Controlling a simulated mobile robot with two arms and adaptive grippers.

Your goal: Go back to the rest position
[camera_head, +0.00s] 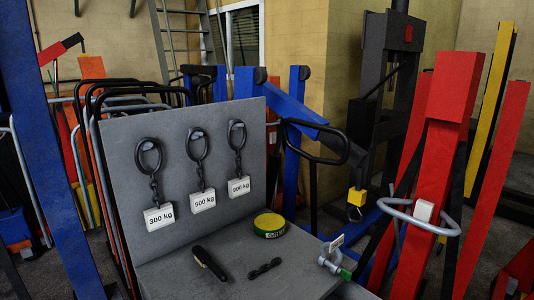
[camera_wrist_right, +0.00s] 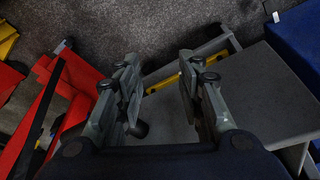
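My right gripper (camera_wrist_right: 159,62) shows in the right wrist view with its two fingers apart and nothing seen between them. It hangs beside a grey tabletop (camera_wrist_right: 275,95), which lies to the right in that view. Dark floor (camera_wrist_right: 120,25) shows beyond the fingertips. Neither of my grippers shows in the head view. My left gripper is in no frame.
A grey stand (camera_head: 110,150) carries several weight-tagged chains; its shelf holds a green-yellow tape roll (camera_head: 269,225), a black-handled tool (camera_head: 209,263) and a shackle (camera_head: 331,256). Red machine posts (camera_head: 437,180) stand right, blue lifting frames (camera_head: 290,110) behind. Red parts (camera_wrist_right: 80,85) lie left of my right gripper.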

